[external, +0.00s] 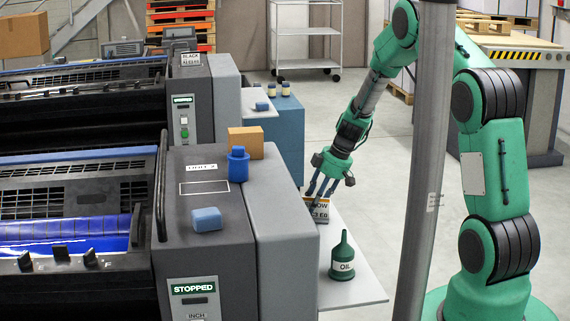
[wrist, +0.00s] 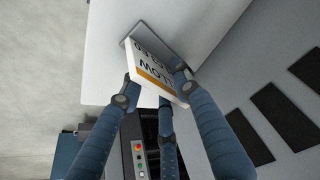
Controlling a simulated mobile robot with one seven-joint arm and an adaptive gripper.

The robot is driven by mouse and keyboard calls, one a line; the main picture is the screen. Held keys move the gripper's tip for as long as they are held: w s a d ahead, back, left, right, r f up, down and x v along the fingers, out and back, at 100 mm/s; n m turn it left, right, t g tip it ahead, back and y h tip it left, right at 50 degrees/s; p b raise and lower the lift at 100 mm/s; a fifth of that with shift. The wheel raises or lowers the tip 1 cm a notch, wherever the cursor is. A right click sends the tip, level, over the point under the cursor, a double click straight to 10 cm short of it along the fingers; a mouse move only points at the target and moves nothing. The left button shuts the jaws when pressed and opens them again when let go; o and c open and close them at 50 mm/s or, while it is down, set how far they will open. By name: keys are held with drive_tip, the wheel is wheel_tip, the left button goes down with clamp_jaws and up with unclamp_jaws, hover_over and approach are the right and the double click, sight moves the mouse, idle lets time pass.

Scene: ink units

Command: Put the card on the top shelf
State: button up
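The card (external: 322,208) is white with black lettering and an orange stripe. It stands tilted at the pale side shelf (external: 350,288) of the near ink unit. My gripper (external: 318,190) reaches down to it from above. In the wrist view my gripper (wrist: 156,88) has blue fingers on both sides of the card (wrist: 156,70), with its tips at the card's edges, and a third finger below. The fingers look closed on it. A dark grey patch lies behind the card. A wheeled rack (external: 306,31) with several shelves stands at the back; its top is cut off by the picture.
A green oil can (external: 342,262) stands on the side shelf near the card. A grey post (external: 425,170) stands in front of my arm. Open floor lies behind.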

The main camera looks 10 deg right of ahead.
drive_tip(key=shift+r, duration=0.1)
drive_tip(key=p+v, duration=0.2)
drive_tip(key=v, duration=1)
drive_tip(key=shift+s+d, duration=0.1)
idle(0.5)
drive_tip(key=s+d+r+m+t+h, duration=0.1)
drive_tip(key=s+d+r+m, duration=0.2)
drive_tip(key=s+r, duration=0.75)
drive_tip(key=s+d+r+m+t, duration=0.1)
drive_tip(key=s+d+r+m, duration=0.2)
drive_tip(key=s+r, duration=0.75)
drive_tip(key=s+d+r+m+h, duration=0.1)
drive_tip(key=s+d+r+m, duration=0.1)
drive_tip(key=s, duration=0.5)
drive_tip(key=s+d+r+m+t+h, duration=0.1)
drive_tip(key=s+d+r+m, duration=0.2)
drive_tip(key=s, duration=0.5)
drive_tip(key=s+d+r+m+t+h, duration=0.1)
drive_tip(key=s+r, duration=0.3)
drive_tip(key=s, duration=0.4)
drive_tip(key=shift+s+d+r+m, duration=0.25)
drive_tip(key=shift+d+r+m, duration=0.1)
drive_tip(key=shift+d+m, duration=0.45)
